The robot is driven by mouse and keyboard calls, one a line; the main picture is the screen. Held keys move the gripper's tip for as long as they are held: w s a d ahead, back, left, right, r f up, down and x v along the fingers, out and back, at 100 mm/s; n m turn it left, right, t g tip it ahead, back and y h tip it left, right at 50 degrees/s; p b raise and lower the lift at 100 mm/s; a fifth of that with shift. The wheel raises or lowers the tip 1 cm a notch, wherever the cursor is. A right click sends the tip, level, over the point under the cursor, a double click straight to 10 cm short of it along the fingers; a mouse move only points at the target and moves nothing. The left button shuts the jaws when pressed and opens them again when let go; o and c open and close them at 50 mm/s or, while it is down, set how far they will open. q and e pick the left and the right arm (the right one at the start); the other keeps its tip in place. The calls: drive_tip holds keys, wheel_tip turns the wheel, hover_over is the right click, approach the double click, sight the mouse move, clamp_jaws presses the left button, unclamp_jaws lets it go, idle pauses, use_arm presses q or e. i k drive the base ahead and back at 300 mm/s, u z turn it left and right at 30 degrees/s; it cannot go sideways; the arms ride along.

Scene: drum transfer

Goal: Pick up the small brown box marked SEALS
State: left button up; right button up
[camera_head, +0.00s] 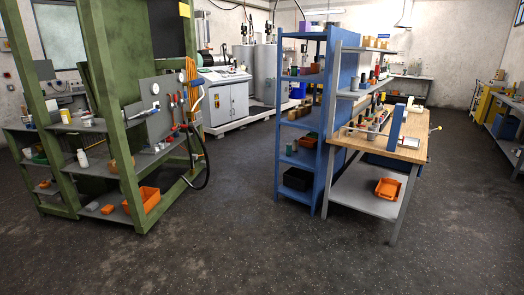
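I cannot read the word SEALS on anything in view. A small brown box (122,165) sits on a middle shelf of the green rack at the left. Other small brown boxes (370,41) stand on the top shelf above the wooden workbench at the right. They are too small to tell any marking. Neither of my grippers is in view.
The green rack (128,190) stands at the left, with an orange bin (146,197) low down. A blue shelf unit (328,130) and a wooden-topped workbench (405,150) stand right of centre. The dark floor (235,225) between them is clear.

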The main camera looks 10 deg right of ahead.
sight(309, 107)
drive_tip(key=i, duration=10.25)
drive_tip(key=z, duration=2.95)
drive_tip(key=i, duration=1)
drive_tip(key=z, duration=0.6)
